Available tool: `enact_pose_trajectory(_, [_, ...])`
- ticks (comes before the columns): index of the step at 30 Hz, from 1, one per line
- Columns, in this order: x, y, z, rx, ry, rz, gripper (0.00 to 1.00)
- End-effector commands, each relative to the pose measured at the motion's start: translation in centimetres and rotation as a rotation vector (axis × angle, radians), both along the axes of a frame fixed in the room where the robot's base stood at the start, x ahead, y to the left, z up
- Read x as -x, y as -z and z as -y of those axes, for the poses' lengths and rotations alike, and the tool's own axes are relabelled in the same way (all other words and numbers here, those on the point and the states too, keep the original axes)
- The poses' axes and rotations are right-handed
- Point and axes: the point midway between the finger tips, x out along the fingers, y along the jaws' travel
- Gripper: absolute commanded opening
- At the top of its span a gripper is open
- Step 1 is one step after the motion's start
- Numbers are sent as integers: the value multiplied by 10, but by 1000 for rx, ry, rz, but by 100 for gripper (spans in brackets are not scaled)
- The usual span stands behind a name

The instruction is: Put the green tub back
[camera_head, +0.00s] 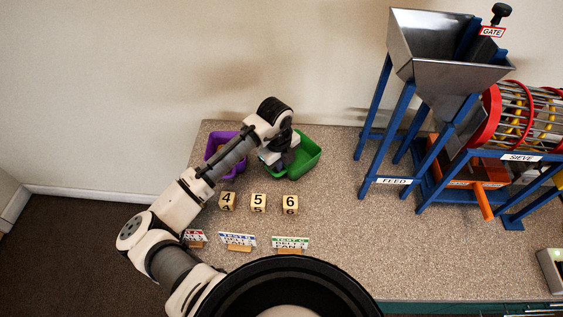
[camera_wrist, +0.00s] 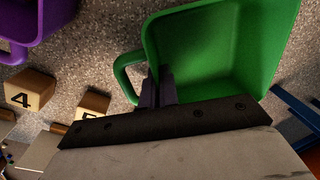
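The green tub (camera_head: 308,153) is at the back of the table, to the right of the purple tub (camera_head: 212,148). In the wrist view the green tub (camera_wrist: 215,45) looks empty inside, with a loop handle (camera_wrist: 120,75) on its left side. My gripper (camera_head: 283,158) is over the tub's left side. In the wrist view my gripper (camera_wrist: 157,88) has its fingers close together at the handle side, apparently shut on the tub there. The exact contact is hidden. I cannot tell whether the tub rests on the table or is slightly raised.
Number blocks 4 (camera_head: 227,201), 5 (camera_head: 258,203) and 6 (camera_head: 290,204) stand in front of the tubs. Several small signs (camera_head: 238,241) stand nearer the front. A blue-legged hopper (camera_head: 440,75) and a sieve (camera_head: 520,115) occupy the right. The table between tub and hopper is clear.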

Motion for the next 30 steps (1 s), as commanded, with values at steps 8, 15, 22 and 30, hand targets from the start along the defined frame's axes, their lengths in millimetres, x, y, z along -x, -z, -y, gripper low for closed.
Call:
enact_pose_trajectory(8, [0, 2, 0, -1, 1, 1, 0])
enact_pose_trajectory(15, [0, 4, 0, -1, 1, 1, 18])
enact_pose_trajectory(22, [0, 4, 0, -1, 1, 1, 24])
enact_pose_trajectory(30, [0, -10, 0, 0, 2, 3, 24])
